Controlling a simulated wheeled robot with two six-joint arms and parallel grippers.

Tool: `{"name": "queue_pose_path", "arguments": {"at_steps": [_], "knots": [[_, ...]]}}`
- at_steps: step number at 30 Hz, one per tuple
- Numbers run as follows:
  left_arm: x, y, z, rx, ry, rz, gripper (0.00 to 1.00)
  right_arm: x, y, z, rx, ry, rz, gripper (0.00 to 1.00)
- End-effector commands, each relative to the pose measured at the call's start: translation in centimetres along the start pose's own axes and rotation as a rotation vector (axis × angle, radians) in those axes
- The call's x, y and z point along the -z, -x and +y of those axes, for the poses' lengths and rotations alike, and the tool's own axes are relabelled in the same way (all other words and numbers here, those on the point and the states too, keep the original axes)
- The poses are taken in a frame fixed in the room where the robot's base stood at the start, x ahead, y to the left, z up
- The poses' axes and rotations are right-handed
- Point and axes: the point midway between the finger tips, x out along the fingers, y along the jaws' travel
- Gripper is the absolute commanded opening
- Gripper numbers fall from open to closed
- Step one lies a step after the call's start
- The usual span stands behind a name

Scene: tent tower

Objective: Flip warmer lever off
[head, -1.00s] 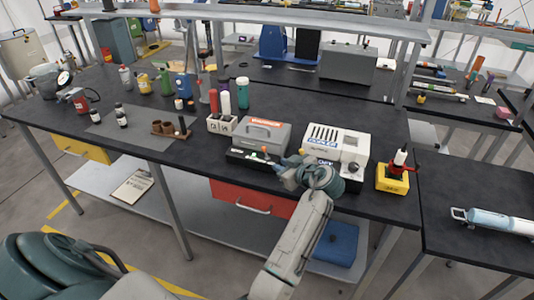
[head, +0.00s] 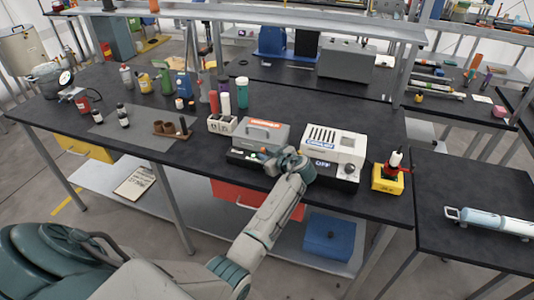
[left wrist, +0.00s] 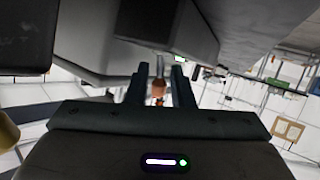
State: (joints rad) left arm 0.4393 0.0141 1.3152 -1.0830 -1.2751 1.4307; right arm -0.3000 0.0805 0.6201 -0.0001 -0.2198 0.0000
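The warmer appears to be the grey box (head: 268,131) with a top handle and an orange label too small to read surely. A dark strip with small coloured parts (head: 243,156) runs along its front. A small orange knob (head: 264,150), likely the lever's tip, shows there, just left of my left gripper (head: 275,158). In the left wrist view an orange-brown knob (left wrist: 158,88) shows between the two fingers of my left gripper (left wrist: 160,80). The fingers stand apart, with gaps beside the knob. The lever's position is not clear. My right gripper is not in view.
A white machine (head: 334,146) with a small dark panel stands close to the right of the grey box. A yellow block with a red-and-white tool (head: 387,178) is at the bench's right end. A white bottle rack (head: 222,124) stands left. A red drawer (head: 230,192) is below.

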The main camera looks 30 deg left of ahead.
Motion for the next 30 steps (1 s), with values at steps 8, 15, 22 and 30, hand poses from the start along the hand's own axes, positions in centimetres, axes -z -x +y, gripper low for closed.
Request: {"name": "queue_pose_path", "arguments": {"at_steps": [8,15,22,30], "knots": [[0.0,0.0,0.0,0.0,0.0,0.0,0.05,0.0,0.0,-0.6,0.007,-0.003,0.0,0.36],[0.0,0.0,0.0,0.0,0.0,0.001,0.0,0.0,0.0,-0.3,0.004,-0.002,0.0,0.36],[0.0,-0.4,-0.2,-0.006,0.049,-0.064,0.0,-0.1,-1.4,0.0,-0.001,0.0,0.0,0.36],[0.4,-0.4,-0.2,-0.012,0.098,-0.142,0.0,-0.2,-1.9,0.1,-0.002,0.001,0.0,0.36]]}}
